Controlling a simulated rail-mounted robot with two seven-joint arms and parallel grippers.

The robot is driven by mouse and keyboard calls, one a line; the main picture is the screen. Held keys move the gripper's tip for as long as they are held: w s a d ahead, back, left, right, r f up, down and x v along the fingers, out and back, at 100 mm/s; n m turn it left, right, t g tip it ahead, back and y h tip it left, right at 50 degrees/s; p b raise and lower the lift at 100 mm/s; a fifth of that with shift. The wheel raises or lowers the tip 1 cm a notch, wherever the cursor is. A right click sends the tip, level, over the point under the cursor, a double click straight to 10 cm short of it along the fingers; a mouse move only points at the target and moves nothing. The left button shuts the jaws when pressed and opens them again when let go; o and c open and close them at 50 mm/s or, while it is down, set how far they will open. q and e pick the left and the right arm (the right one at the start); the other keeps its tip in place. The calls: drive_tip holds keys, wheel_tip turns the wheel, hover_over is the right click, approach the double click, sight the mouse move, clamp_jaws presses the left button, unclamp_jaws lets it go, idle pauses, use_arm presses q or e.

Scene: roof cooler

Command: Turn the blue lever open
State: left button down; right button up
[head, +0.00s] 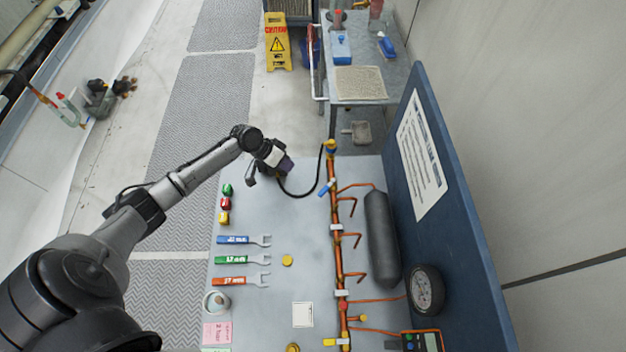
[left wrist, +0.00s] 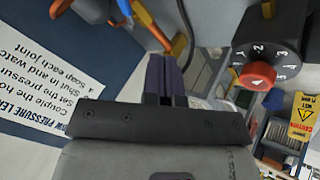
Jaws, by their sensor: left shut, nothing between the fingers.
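The blue lever (head: 326,187) sits at the upper end of the orange copper pipe (head: 337,220) on the grey bench, slanting to the pipe's left side. In the left wrist view a blue piece (left wrist: 125,7), probably the same lever, shows at the top edge, partly cut off. My left gripper (head: 287,165) is left of the lever, above the bench's far part, and apart from it. Its purple fingers (left wrist: 165,76) are shut with nothing between them. My right gripper is in neither view.
A black hose (head: 300,195) loops between my left gripper and the pipe. A grey cylinder (head: 382,240) and a blue back panel (head: 455,200) stand right of the pipe. Wrenches (head: 240,260) lie at the left. A numbered black dial (left wrist: 265,50) shows in the left wrist view.

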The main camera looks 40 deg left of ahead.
sight(327, 188)
use_arm(q)
drive_tip(key=x, duration=1)
drive_tip(key=shift+d, duration=0.15)
drive_tip(key=shift+s+d+r+p, duration=0.15)
drive_tip(key=shift+d+p, duration=0.25)
drive_tip(key=shift+d, duration=1.55)
drive_tip(key=shift+p, duration=0.35)
